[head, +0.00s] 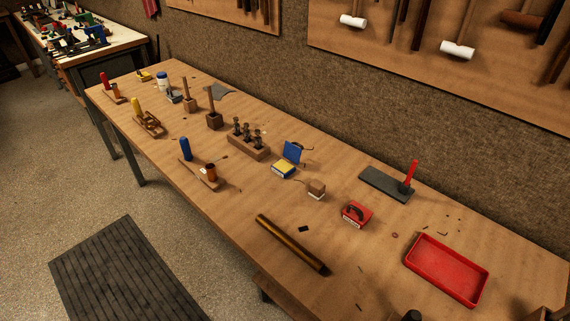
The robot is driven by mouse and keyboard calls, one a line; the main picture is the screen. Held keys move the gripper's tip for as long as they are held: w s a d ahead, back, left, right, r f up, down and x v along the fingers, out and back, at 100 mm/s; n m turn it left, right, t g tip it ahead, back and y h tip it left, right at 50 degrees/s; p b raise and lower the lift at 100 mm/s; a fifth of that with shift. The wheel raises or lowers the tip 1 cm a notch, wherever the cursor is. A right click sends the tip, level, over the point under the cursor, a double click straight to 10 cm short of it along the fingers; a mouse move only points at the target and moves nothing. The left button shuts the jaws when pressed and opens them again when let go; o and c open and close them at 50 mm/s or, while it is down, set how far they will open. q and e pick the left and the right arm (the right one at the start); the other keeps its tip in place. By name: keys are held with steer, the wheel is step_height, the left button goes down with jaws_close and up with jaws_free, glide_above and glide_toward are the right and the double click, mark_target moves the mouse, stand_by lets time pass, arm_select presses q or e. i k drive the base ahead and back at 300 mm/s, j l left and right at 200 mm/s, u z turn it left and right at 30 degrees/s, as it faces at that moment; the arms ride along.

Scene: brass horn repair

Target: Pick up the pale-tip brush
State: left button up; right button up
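I cannot make out a brush with a pale tip for certain at this size. A wooden rack (247,151) near the middle of the bench holds several small upright pieces with dark stems and brassy tops. Behind it to the left, two dark wooden blocks (214,122) (190,105) each have an upright wooden stick in them; their lower ends are hidden. Neither of my grippers can be made out in the head view.
On the long wooden bench (225,203) lie a brass tube (291,244), a red tray (447,270), a red box (356,214), a blue-lidded yellow box (285,169) and a dark slab (386,184) with a red-handled tool. Unclear dark shapes show at the bottom edge.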

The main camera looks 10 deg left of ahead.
mark_target(184, 78)
steer(key=i+j, duration=0.25)
steer(key=j, duration=0.2)
steer(key=i+j, duration=0.2)
steer(key=j, duration=0.2)
steer(key=i+j, duration=0.25)
steer(key=j, duration=0.2)
steer(key=i+j, duration=0.25)
steer(key=j, duration=0.2)
steer(key=i+j, duration=0.25)
steer(key=j, duration=0.15)
steer(key=i+j+z, duration=0.1)
steer(key=j, duration=0.35)
steer(key=i+j, duration=0.55)
steer(key=j, duration=0.35)
steer(key=z, duration=1.85)
steer(key=u, duration=1.35)
